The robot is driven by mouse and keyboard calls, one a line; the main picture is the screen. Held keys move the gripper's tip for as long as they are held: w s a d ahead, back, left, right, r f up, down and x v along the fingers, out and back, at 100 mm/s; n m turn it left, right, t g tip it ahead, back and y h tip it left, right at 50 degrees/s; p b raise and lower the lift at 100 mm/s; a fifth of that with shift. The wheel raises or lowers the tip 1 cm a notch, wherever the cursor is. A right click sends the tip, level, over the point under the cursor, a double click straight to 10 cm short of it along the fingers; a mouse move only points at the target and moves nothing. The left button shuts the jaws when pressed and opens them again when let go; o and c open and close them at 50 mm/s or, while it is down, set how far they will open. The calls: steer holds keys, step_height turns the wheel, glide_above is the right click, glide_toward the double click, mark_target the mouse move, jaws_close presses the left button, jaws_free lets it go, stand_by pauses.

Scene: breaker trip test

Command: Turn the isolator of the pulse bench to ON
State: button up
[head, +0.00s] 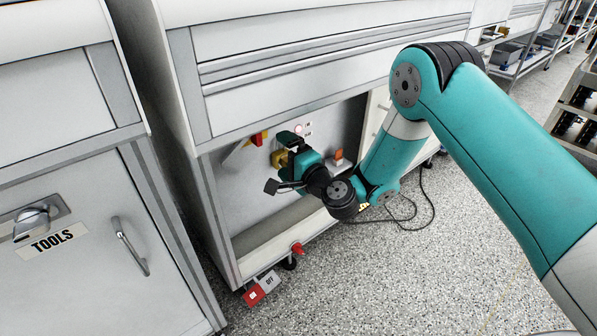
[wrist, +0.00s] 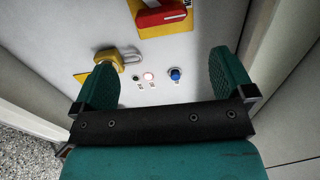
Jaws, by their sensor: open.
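The isolator (head: 258,139) has a red handle on a yellow plate, on the grey panel inside the bench recess. My gripper (wrist: 165,82) is open and empty, facing the panel. In the head view my gripper (head: 281,163) is inside the recess, partly hiding the panel.
A lit lamp (wrist: 149,76) and a blue knob (wrist: 175,73) are on the panel between my fingers. An orange item (head: 338,156) stands at the right of the recess. A TOOLS cabinet (head: 60,290) is at the left. A black cable (head: 420,225) lies on the floor.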

steer(key=b+v, duration=0.4)
steer(key=b, duration=0.2)
steer(key=shift+s+d, duration=0.25)
steer(key=shift+s, duration=0.1)
steer(key=shift+r, duration=0.1)
